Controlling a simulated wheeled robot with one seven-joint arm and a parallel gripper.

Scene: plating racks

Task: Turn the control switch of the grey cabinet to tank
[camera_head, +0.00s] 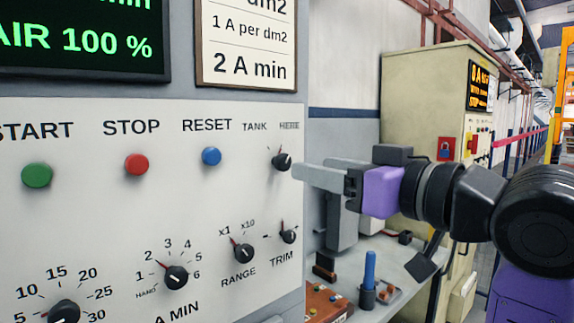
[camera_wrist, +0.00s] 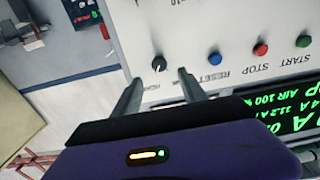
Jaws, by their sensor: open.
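The grey cabinet's panel (camera_head: 110,220) fills the left of the head view. Its control switch (camera_head: 281,161) is a small black knob at the panel's right edge, below the words TANK and HERE. Its pointer stands roughly upright; which word it marks is too small to tell. My gripper (camera_head: 303,172) is open and empty just right of the switch, fingers reaching left to the panel edge. In the wrist view, turned upside down, the switch (camera_wrist: 159,64) shows beyond the gap between the two spread fingertips of my gripper (camera_wrist: 159,76). Contact is not visible.
The green START (camera_head: 37,175), red STOP (camera_head: 136,165) and blue RESET (camera_head: 211,156) buttons lie left of the switch. The RANGE (camera_head: 243,252) and TRIM (camera_head: 289,236) knobs sit below. A bench (camera_head: 385,300) with a blue-handled tool (camera_head: 369,272) and a beige cabinet (camera_head: 410,100) stand behind.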

